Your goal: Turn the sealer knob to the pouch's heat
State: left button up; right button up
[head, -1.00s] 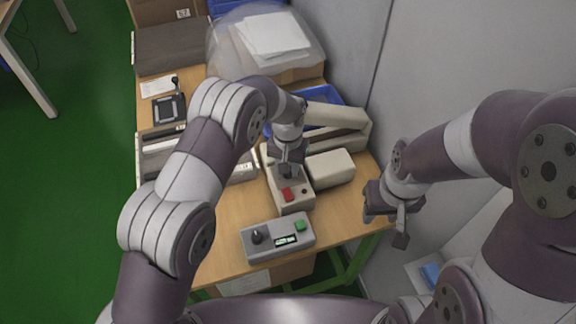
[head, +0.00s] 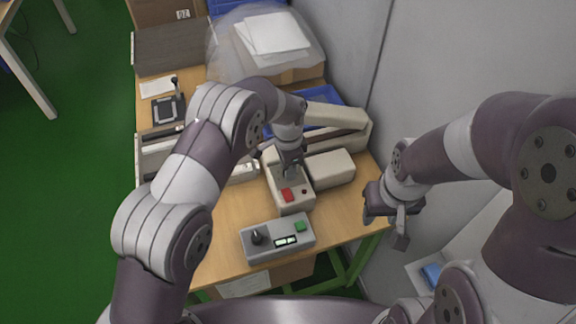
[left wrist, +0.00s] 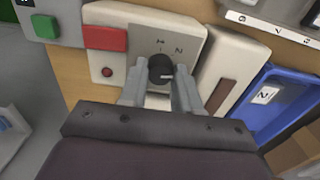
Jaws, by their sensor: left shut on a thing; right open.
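The sealer's beige control box (head: 276,178) stands on the table, with a red button (head: 287,194) near its front. In the left wrist view its black knob (left wrist: 160,69) has a white pointer mark towards the right of the picture. Printed letters partly show around the knob on a grey plate (left wrist: 145,40). My left gripper (head: 291,170) is over the box and shut on the knob, with a finger on each side (left wrist: 159,92). My right gripper (head: 398,222) is open and empty, beyond the table's right edge. I cannot pick out the pouch for certain.
A grey box (head: 262,251) with a black knob, small display and green button (head: 300,225) stands at the table's front. A beige block (head: 331,168) is right of the sealer box. The sealer's long arm (head: 340,116) and a blue tray (left wrist: 268,97) are close by. A wall rises on the right.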

pick_arm(q)
jog(key=m, duration=0.6)
jog(key=shift+w+r+m, duration=0.1)
jog(key=shift+m, duration=0.2)
jog(key=m, duration=0.5)
jog(key=shift+m, duration=0.3)
jog(key=o, duration=1.1)
jog(key=shift+c, duration=0.2)
notch_tip(320, 180, up, 6)
jog(key=shift+r+b, duration=0.1)
jog(key=shift+b, duration=0.6)
notch_tip(320, 180, up, 6)
jog(key=p, duration=0.4)
jog(key=shift+r, duration=0.25)
